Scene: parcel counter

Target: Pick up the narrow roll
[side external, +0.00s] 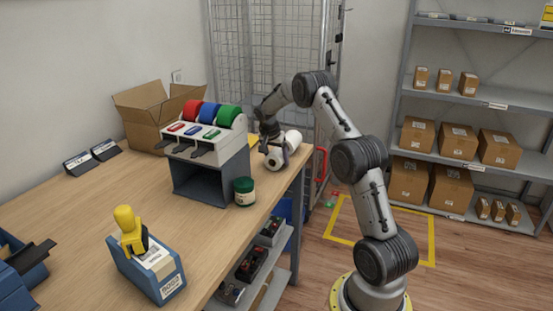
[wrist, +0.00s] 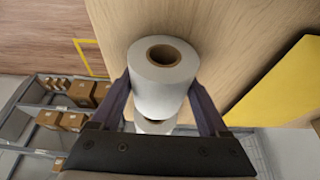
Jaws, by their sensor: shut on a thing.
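A white paper roll with a brown core is between the two fingers of my gripper (wrist: 161,88), which is shut on its sides. The held roll (wrist: 170,93) shows its open core end toward the wrist camera. In the side external view my gripper (side external: 274,150) is at the far right end of the counter, with the held roll (side external: 274,161) between its fingers. A second white roll (side external: 293,140) is close behind it; it shows partly in the wrist view (wrist: 155,126), mostly hidden by the held roll. I cannot tell which roll is narrower, or whether the held one touches the counter.
A dispenser (side external: 210,140) with red, blue and green rolls stands left of my gripper. A green jar (side external: 244,191) is in front of it. An open cardboard box (side external: 150,112) is behind. The counter's right edge is close to the rolls. The counter's left middle is clear.

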